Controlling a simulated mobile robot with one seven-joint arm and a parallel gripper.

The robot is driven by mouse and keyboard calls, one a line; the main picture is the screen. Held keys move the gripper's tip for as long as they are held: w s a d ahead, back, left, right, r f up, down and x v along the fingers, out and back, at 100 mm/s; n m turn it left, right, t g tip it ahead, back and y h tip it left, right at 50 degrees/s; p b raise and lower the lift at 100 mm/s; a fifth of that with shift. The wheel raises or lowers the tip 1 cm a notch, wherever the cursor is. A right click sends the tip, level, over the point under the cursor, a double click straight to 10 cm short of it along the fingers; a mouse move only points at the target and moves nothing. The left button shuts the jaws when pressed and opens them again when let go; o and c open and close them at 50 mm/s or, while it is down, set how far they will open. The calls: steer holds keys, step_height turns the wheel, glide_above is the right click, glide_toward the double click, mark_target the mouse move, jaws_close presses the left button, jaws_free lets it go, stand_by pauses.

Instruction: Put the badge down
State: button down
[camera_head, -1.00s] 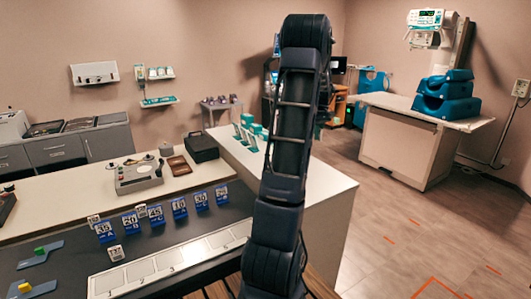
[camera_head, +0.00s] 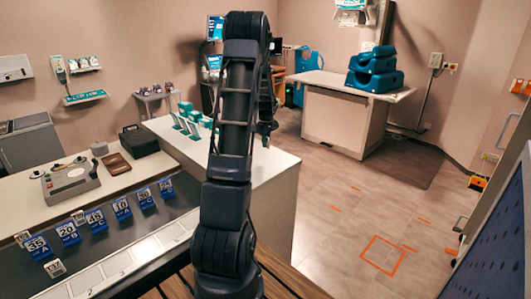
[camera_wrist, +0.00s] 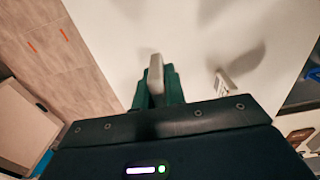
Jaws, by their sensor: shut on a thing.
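My gripper (camera_wrist: 158,90) shows in the wrist view with its dark green fingers closed around a pale, narrow thing, which I take to be the badge (camera_wrist: 155,72). The badge is seen nearly edge-on, so its face is hidden. It is over a white surface, and I cannot tell how high. In the head view my arm hides most of the gripper and the badge.
Blue numbered cards (camera_head: 95,220) stand on the dark bench at left. A pale upright thing (camera_wrist: 225,82) is right of the badge.

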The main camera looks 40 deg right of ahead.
mark_target(266, 157)
steer(key=shift+f, duration=2.8)
steer(key=shift+f, duration=0.1)
steer(key=c, duration=1.5)
jaws_free()
steer(key=shift+o, duration=0.2)
